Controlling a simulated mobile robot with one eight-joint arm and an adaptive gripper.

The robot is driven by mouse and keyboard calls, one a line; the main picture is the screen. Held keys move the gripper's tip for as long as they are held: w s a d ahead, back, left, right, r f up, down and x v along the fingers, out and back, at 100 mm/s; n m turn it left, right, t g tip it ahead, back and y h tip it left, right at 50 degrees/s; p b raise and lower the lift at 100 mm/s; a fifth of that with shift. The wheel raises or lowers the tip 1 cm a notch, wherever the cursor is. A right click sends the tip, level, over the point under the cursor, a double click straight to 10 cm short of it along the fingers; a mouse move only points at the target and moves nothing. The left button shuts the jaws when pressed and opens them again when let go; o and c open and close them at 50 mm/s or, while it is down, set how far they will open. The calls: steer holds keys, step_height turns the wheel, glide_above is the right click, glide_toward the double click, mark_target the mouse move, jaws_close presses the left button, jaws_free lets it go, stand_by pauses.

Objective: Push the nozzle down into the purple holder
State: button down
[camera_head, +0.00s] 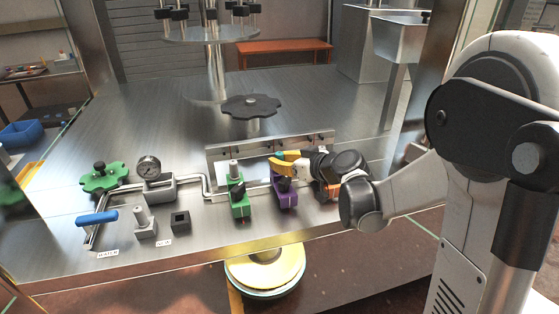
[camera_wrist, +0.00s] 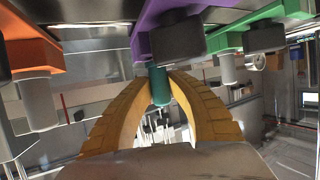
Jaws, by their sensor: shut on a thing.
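The purple holder (camera_head: 287,200) stands on the steel deck between a green holder and an orange one, with a black knob on its front. In the wrist view, which looks upside down, the purple holder (camera_wrist: 144,42) is at the top centre. My gripper (camera_head: 277,159) is just above the purple holder in the head view. In the wrist view, its yellow fingers (camera_wrist: 159,82) are shut on a teal nozzle (camera_wrist: 159,88). The nozzle's end lies close to the purple holder; I cannot tell how deep it sits. In the head view the nozzle is mostly hidden.
The green holder (camera_head: 240,207) with a grey nozzle stands left of the purple one. The orange holder (camera_head: 325,191) is close on the right, partly behind my arm. A steel rail (camera_head: 222,152) runs behind them. A pressure gauge (camera_head: 149,167) and blue handle (camera_head: 97,218) are further left.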

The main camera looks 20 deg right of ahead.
steer(key=shift+f+b, duration=0.3)
stand_by(0.6)
steer(key=c, duration=1.3)
jaws_free()
steer(key=shift+o, duration=0.2)
